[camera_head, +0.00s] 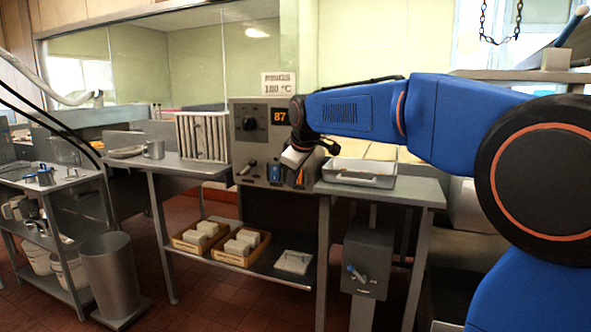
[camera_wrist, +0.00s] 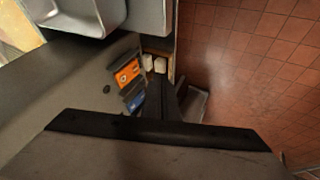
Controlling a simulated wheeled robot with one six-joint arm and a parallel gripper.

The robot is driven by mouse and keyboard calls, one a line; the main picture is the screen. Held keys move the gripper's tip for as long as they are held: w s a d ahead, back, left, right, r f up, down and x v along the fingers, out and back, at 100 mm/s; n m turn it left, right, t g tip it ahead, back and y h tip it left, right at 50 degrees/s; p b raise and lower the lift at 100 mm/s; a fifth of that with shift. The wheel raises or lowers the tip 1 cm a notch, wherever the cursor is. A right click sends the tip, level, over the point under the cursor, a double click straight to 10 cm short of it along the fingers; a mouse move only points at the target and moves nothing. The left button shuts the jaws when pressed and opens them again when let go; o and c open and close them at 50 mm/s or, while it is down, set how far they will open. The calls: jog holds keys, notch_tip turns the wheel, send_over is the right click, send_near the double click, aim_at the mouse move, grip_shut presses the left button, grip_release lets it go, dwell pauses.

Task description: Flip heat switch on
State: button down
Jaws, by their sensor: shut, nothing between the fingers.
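The grey control box (camera_head: 246,150) stands on the bench, with a round dial, a display reading 87 and a lever on its front. A blue switch (camera_head: 274,173) and an orange switch (camera_head: 300,178) sit low on its front at the right. Their labels are too small to read, so I cannot tell which is the heat switch. The wrist view also shows the orange switch (camera_wrist: 127,73) and the blue switch (camera_wrist: 136,102). My gripper (camera_head: 296,160) is shut and empty, in front of the box's right side, close above the orange switch. Contact cannot be told.
A grey tray (camera_head: 359,172) stands right of the box, and a ribbed rack (camera_head: 202,137) stands left. A sign (camera_head: 279,84) reading 180 °C is above the box. Wooden crates of pale blocks (camera_head: 241,247) lie on the lower shelf. The floor in front is clear.

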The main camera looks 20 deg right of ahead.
jog(key=shift+w+d+f, duration=0.1)
jog(key=shift+w+d, duration=0.5)
jog(key=shift+w, duration=0.2)
jog(key=shift+w+d+f, duration=0.1)
jog(key=shift+w+d, duration=0.45)
jog(key=shift+w, duration=0.2)
jog(key=shift+w+d+f, duration=0.1)
jog(key=shift+w+d, duration=0.05)
jog(key=shift+w, duration=0.05)
jog(key=shift+r, duration=0.9)
